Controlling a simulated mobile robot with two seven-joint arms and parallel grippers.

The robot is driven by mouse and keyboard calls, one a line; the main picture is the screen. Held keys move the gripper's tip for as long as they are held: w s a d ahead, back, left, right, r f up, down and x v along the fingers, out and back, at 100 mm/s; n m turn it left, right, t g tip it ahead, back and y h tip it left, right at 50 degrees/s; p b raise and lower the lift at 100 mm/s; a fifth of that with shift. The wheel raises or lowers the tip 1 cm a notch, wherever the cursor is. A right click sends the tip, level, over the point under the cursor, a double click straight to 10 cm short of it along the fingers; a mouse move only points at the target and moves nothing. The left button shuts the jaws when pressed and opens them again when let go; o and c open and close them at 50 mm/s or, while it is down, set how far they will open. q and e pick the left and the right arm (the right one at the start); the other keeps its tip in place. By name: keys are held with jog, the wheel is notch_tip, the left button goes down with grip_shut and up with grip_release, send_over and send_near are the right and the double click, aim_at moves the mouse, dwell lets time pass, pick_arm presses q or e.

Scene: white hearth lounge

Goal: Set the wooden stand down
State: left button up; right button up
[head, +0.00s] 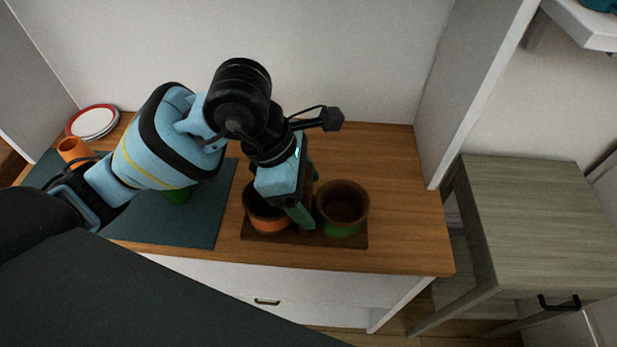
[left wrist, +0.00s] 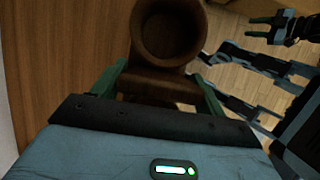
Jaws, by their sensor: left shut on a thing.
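The wooden stand (head: 305,240) is a dark brown flat base with an upright middle part. It is at the front of the wooden cabinet top, level; I cannot tell if it touches the surface. Two round brown-rimmed cups sit on it, one orange below (head: 268,225) and one green below (head: 342,229). My left gripper (head: 306,212) comes from above, shut on the stand's middle part between the cups, partly hiding the orange one. In the left wrist view, the green fingers straddle the brown stand (left wrist: 155,88). My right gripper (left wrist: 268,28) shows there, open and empty.
A dark green mat (head: 215,215) lies left of the stand, with an orange cup (head: 75,150) and a green item (head: 178,196) on it. Red-rimmed white plates (head: 93,122) are behind. The cabinet top (head: 405,200) is clear to the right. A grey side table (head: 540,210) stands beyond.

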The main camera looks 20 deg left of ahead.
pick_arm(q)
jog(key=shift+w+a+f, duration=0.1)
jog(key=shift+w+a, duration=0.1)
jog(key=shift+w, duration=0.6)
jog(key=shift+w+a, duration=0.25)
jog(key=shift+w, duration=0.55)
jog(key=shift+w+a+f, duration=0.1)
jog(key=shift+w+a, duration=0.1)
jog(key=shift+w, duration=0.6)
jog(key=shift+w+f, duration=0.2)
jog(key=shift+f, duration=1.55)
jog(key=shift+f, duration=0.15)
jog(key=o, duration=1.5)
jog(key=v, duration=1.2)
jog(key=shift+p, duration=0.4)
jog(key=shift+s, duration=0.1)
